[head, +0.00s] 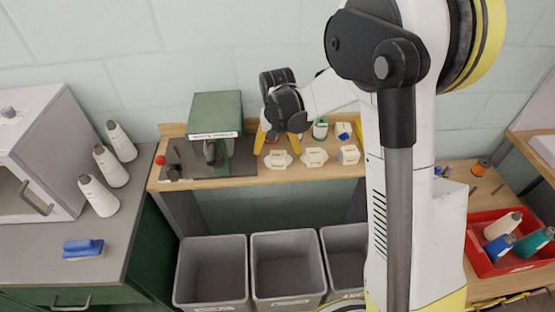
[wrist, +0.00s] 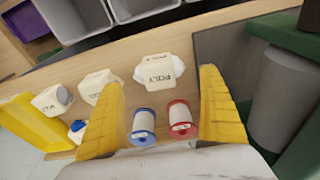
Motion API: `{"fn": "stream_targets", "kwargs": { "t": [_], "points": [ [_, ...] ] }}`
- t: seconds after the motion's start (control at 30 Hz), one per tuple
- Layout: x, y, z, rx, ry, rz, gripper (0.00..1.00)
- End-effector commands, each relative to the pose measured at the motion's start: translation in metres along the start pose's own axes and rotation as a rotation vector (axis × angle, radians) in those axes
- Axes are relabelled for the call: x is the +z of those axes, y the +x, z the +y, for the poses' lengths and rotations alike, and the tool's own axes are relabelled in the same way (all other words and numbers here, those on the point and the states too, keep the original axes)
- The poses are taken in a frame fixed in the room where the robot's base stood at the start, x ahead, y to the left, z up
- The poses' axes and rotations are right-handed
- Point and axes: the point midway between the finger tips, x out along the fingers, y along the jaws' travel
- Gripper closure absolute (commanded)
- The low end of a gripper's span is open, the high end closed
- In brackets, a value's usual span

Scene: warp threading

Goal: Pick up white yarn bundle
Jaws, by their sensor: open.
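Several pale bundles with cream printed wraps lie along the wooden shelf. The one reading "POLY" (wrist: 160,69), with white yarn showing at its ends, is the leftmost in the head view (head: 278,159). A middle bundle (head: 314,157) also shows in the wrist view (wrist: 97,86). A third bundle (head: 348,155) has a greyish end in the wrist view (wrist: 51,100). My gripper (head: 278,144) is open above the shelf with yellow fingers pointing down. In the wrist view its fingertips (wrist: 163,88) frame the "POLY" bundle, apart from it.
A blue spool (wrist: 143,127) and a red spool (wrist: 180,122) stand between my fingers in the wrist view. A green machine (head: 216,115) stands just left of my gripper. Grey bins (head: 212,268) stand below the shelf. A red tray (head: 478,262) holds cones at right.

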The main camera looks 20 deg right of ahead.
Motion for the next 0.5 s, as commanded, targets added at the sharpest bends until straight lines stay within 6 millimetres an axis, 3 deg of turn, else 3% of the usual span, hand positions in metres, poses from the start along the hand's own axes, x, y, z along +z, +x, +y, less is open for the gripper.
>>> {"fn": "stream_targets", "kwargs": {
  "t": [0.5],
  "points": [
    [-0.003, 0.064, 0.004, 0.0, -0.001, 0.001, 0.1]
  ]
}}
